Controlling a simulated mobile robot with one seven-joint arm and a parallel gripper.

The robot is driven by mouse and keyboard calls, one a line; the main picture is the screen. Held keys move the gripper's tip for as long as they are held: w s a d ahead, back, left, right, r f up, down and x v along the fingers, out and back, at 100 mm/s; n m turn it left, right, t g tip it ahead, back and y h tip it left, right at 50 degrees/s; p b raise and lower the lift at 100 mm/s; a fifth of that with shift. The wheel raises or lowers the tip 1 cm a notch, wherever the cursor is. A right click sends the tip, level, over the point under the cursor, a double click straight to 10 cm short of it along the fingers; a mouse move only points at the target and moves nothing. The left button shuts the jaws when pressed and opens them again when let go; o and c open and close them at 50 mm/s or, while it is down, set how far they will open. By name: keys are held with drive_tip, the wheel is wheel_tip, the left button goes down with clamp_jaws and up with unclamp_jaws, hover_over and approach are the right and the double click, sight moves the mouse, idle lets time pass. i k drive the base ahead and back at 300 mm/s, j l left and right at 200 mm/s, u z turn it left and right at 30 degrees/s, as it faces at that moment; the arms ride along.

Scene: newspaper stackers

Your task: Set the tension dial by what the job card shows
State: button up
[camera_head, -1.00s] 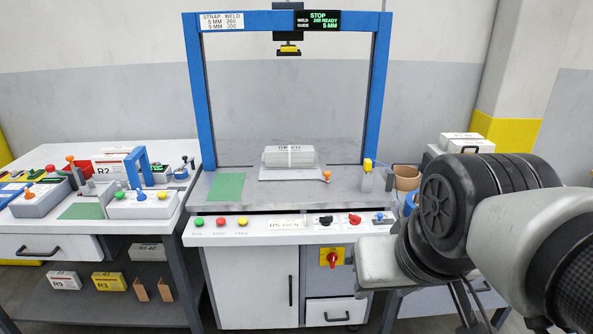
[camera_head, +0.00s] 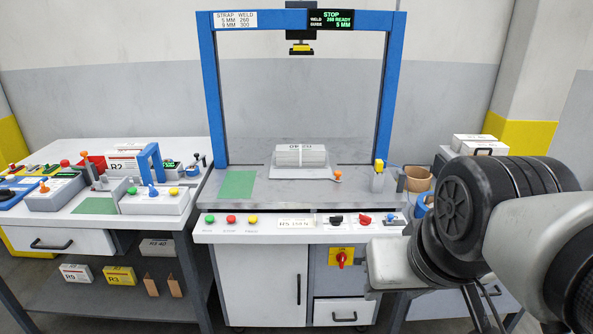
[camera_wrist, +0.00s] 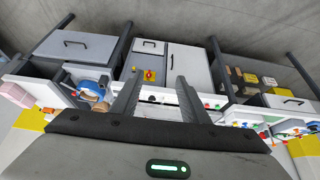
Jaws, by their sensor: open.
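The strapping machine's front panel (camera_head: 275,236) carries a black dial (camera_head: 336,219) and a red dial (camera_head: 365,220). Their labels are too small to read, so I cannot tell which is the tension dial. A white card (camera_head: 296,224) left of them bears print I cannot read surely.
A blue arch (camera_head: 211,100) spans the machine, over a paper bundle (camera_head: 300,156). Green, red and yellow buttons (camera_head: 231,218) sit left on the panel. A red switch (camera_head: 341,259) is below. A side bench (camera_head: 60,223) with controls stands left; boxes (camera_head: 484,147) stand right.

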sight(335, 220)
drive_tip(key=i, duration=0.9)
